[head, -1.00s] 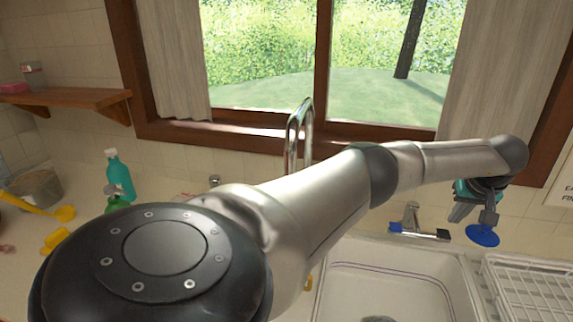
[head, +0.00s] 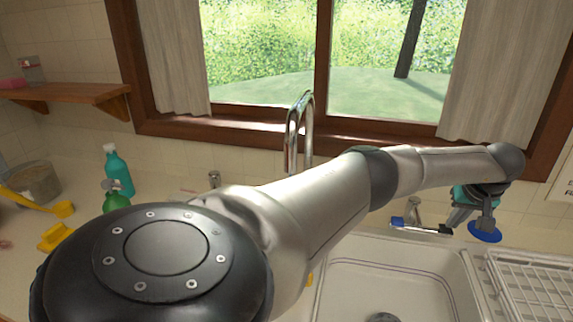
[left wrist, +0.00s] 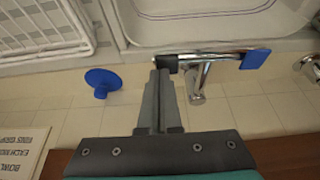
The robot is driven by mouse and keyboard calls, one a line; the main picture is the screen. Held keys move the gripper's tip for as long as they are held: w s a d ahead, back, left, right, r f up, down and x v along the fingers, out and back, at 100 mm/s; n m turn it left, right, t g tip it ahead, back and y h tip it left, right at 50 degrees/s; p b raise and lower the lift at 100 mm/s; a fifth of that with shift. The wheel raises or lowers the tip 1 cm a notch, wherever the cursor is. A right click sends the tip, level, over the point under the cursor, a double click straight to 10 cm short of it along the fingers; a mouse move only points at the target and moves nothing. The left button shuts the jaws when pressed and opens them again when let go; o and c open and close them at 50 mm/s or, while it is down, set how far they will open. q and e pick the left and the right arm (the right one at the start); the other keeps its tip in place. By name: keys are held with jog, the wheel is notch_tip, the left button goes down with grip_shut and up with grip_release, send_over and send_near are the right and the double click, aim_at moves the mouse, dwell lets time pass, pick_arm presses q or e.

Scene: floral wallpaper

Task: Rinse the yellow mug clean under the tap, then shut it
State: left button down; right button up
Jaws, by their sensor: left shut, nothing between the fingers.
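A chrome tap fitting (head: 414,212) with a bar handle stands behind the sink (head: 395,275). The bar has a blue end (head: 398,222) and a black end. My left gripper (head: 461,216) is shut and empty, beside the black end. In the left wrist view, the shut fingertips (left wrist: 160,72) point at the black end (left wrist: 166,63), touching or very close; I cannot tell which. The blue end (left wrist: 255,59) is at the bar's other side. A small yellow patch (head: 309,280) shows by my arm; I cannot tell if it is the mug. My right gripper is not in view.
A tall curved chrome spout (head: 297,130) rises behind my arm. A blue disc (head: 485,232) lies close right of the gripper. A white dish rack (head: 530,285) stands right of the sink. Teal bottle (head: 117,172) and yellow items (head: 57,236) are at left.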

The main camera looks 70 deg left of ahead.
pick_arm(q)
jog(key=shift+f, duration=0.15)
jog(key=shift+f+b, duration=0.75)
jog(key=shift+f, duration=0.3)
jog(key=shift+r, duration=0.15)
jog(key=shift+s, duration=0.1)
jog(key=shift+f, duration=0.2)
jog(key=w+d+b, duration=0.2)
jog(key=shift+w+r+b, duration=0.2)
jog(key=shift+w+b, duration=0.1)
jog(key=shift+b, duration=0.05)
